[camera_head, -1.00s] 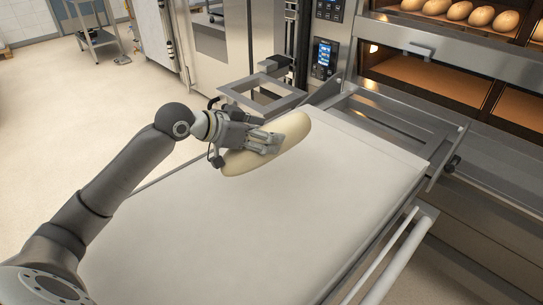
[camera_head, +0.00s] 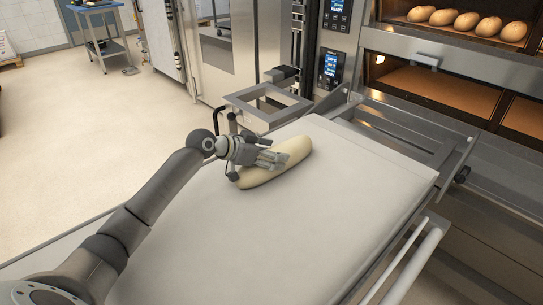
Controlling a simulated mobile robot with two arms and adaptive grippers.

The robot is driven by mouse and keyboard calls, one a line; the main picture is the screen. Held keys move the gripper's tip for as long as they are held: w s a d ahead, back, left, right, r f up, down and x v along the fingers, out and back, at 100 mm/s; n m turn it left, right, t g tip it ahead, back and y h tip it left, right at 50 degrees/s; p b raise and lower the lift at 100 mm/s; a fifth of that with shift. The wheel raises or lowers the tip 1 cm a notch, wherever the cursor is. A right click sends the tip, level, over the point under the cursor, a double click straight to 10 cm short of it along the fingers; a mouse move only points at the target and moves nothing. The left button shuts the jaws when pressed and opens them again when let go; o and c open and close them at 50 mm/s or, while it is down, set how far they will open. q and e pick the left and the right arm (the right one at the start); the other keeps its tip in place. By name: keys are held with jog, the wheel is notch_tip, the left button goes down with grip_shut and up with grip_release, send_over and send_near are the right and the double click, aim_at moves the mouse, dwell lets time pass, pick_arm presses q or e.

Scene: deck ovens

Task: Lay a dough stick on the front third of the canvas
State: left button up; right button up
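A pale, long dough stick (camera_head: 295,151) is at the far end of the white canvas (camera_head: 290,225), slanting from lower left to upper right. It appears to rest on the cloth or hang just above it; the contact line is not clear. My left gripper (camera_head: 270,159) reaches in from the left with its fingers across the middle of the dough stick and looks shut on it. The fingers hide part of the dough. The rest of the canvas is bare. My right gripper is not in view.
A metal frame (camera_head: 268,103) stands just beyond the canvas's far edge. The deck oven (camera_head: 440,85) is at the right, with baked loaves (camera_head: 467,21) on its upper deck. A rail (camera_head: 408,262) runs along the canvas's right side. A small trolley (camera_head: 97,35) stands far left.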

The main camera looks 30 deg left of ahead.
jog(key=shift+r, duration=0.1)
pick_arm(q)
jog(key=o, duration=1.2)
jog(key=p+v, duration=0.1)
jog(key=v, duration=0.9)
jog(key=shift+s, duration=0.15)
jog(key=shift+v, duration=0.85)
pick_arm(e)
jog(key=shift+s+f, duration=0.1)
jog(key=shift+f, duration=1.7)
pick_arm(q)
jog(key=shift+r, duration=0.1)
